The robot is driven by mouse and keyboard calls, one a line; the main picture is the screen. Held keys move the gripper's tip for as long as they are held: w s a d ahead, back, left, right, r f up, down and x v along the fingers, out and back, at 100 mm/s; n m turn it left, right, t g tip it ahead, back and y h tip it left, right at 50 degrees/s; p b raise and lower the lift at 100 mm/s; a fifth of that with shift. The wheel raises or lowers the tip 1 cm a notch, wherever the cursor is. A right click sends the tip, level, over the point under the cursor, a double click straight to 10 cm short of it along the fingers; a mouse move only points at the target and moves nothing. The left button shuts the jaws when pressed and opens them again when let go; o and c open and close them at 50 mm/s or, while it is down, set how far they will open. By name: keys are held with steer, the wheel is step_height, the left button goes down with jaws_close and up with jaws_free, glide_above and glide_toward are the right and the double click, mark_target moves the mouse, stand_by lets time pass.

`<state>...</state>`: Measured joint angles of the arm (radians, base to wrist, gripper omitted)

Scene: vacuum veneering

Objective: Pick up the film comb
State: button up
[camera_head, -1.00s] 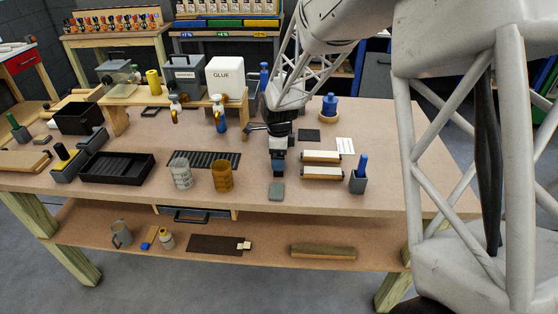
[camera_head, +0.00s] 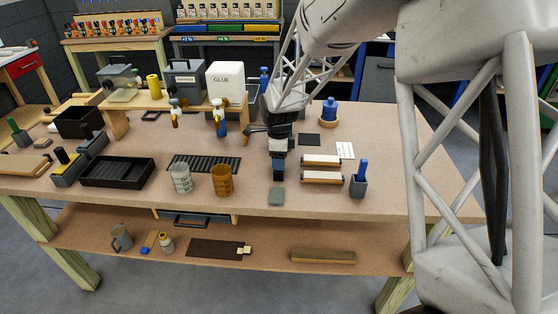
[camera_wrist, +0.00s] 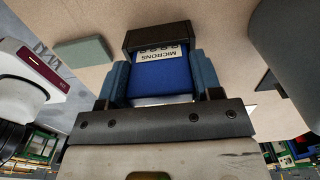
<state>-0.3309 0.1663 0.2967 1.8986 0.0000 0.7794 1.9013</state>
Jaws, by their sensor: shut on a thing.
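The film comb is a blue block with a white label reading MICRONS and a dark piece along one side. In the wrist view the film comb (camera_wrist: 160,72) sits between the two blue-grey fingers of my gripper (camera_wrist: 161,82), which is shut on it. In the head view my gripper (camera_head: 278,162) points down over the middle of the bench, and the comb shows as a dark shape (camera_head: 279,176) below the fingers. I cannot tell whether the comb touches the bench top.
A grey-green pad (camera_head: 276,197) lies just in front of the gripper. Two rollers (camera_head: 321,178) and a blue-handled tool in a holder (camera_head: 359,182) stand to the right. An amber cup (camera_head: 222,180), a grey cup (camera_head: 181,178) and a slotted black mat (camera_head: 205,163) are to the left.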

step_height(320, 180, up, 9)
steer(key=shift+r, duration=0.1)
stand_by(0.4)
stand_by(0.4)
steer(key=shift+o, duration=1)
steer(key=shift+c, duration=0.6)
